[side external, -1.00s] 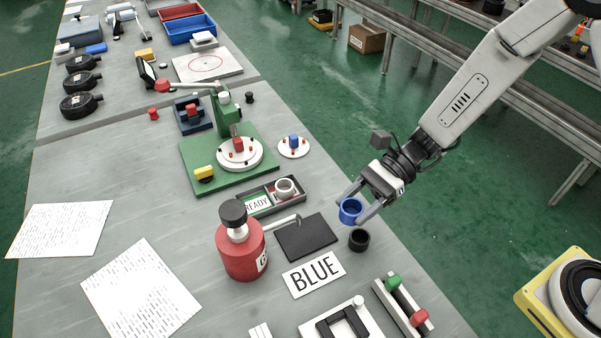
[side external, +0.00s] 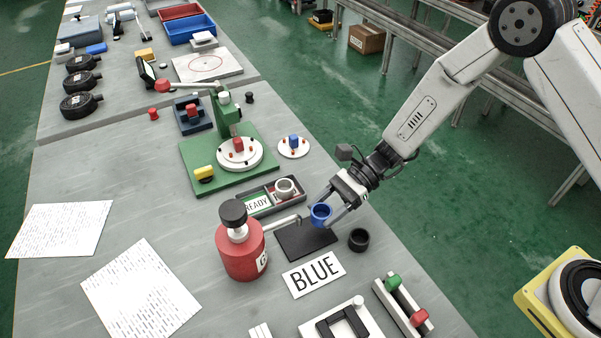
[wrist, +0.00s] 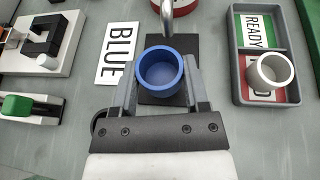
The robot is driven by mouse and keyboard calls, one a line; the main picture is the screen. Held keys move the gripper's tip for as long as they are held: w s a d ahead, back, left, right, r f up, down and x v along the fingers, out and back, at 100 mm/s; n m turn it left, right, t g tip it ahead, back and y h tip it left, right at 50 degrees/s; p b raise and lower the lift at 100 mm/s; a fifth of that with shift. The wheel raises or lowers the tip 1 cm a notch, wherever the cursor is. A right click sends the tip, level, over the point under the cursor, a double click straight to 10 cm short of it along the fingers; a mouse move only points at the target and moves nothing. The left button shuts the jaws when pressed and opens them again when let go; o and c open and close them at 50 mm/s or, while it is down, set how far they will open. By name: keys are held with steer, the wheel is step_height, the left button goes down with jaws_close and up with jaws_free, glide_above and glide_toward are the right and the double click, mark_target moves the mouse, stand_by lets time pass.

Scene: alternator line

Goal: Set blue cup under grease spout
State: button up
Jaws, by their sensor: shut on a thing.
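The blue cup (side external: 320,214) is upright between the fingers of my gripper (side external: 334,214), which is shut on it. In the wrist view the cup (wrist: 160,72) shows its open top between the two fingers (wrist: 160,90). The cup is over the right part of the black pad (side external: 297,246); I cannot tell its exact height. The red grease dispenser (side external: 241,252) stands left of the pad. Its metal spout (side external: 283,221) reaches over the pad, with its tip just left of the cup. In the wrist view the spout (wrist: 167,18) is just beyond the cup.
A black cup (side external: 358,239) stands right of the pad. A grey tray with a READY label (side external: 258,203) holds a white cup (side external: 285,187) behind the pad. A BLUE card (side external: 314,274) lies in front. The green press base (side external: 200,178) is further back.

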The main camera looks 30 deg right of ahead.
mark_target(324, 215)
steer(key=shift+w+a+f, duration=0.1)
steer(key=shift+w+f, duration=0.1)
steer(key=shift+f, duration=1.6)
steer(key=shift+f, duration=0.15)
steer(key=o, duration=1.2)
steer(key=shift+o, duration=0.2)
steer(key=shift+r, duration=0.25)
steer(key=v, duration=1.2)
steer(key=shift+f, duration=0.15)
steer(key=shift+s, duration=0.1)
